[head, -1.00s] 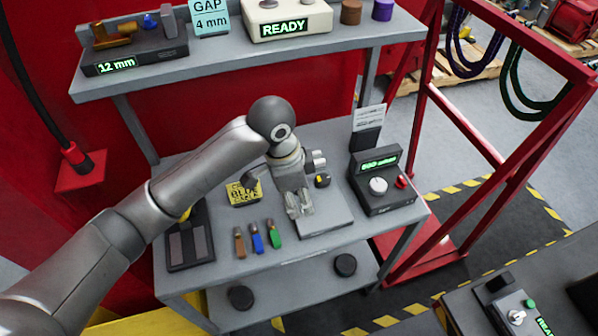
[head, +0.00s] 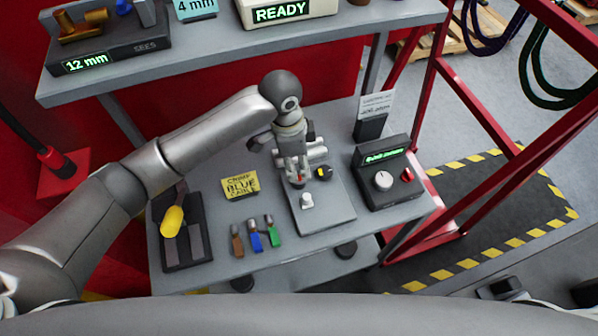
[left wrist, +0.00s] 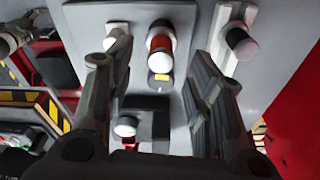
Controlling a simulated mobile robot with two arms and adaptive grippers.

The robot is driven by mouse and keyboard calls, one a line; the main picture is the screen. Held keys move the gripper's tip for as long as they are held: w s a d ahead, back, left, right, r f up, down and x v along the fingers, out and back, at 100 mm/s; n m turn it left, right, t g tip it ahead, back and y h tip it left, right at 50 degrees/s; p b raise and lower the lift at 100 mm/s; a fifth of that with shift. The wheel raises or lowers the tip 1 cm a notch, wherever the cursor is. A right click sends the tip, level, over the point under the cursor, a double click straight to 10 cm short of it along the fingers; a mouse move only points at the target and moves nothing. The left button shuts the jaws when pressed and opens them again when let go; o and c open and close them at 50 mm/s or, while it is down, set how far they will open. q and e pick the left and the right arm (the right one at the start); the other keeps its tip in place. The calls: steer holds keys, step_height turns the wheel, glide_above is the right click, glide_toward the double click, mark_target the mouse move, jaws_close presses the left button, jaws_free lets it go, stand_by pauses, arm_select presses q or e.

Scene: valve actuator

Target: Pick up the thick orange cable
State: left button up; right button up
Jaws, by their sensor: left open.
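No thick orange cable shows clearly in these views. A short brown-orange piece (head: 237,244) lies at the front of the grey bench, left of a blue piece (head: 255,238) and a green piece (head: 273,234). I cannot tell whether it is the cable. My left gripper (head: 298,176) points down over the grey plate with fittings (head: 327,211), right of these pieces. In the left wrist view its fingers (left wrist: 165,58) are apart, with a red and white fitting (left wrist: 160,42) beyond the gap. Nothing is seen held. My right gripper is not in view.
A black tray with a yellow-handled tool (head: 172,221) is at the bench's left. A yellow "blue cable" note (head: 240,186) lies behind the short pieces. A shelf (head: 230,48) hangs above. Purple and green cables (head: 540,75) hang on the red frame.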

mark_target(298, 171)
arm_select(q)
step_height(298, 171, down, 4)
steer(key=shift+d+f+p, duration=0.15)
steer(key=shift+p, duration=0.8)
steer(key=shift+f, duration=0.35)
steer(key=shift+w, duration=0.1)
steer(key=c, duration=1)
jaws_close()
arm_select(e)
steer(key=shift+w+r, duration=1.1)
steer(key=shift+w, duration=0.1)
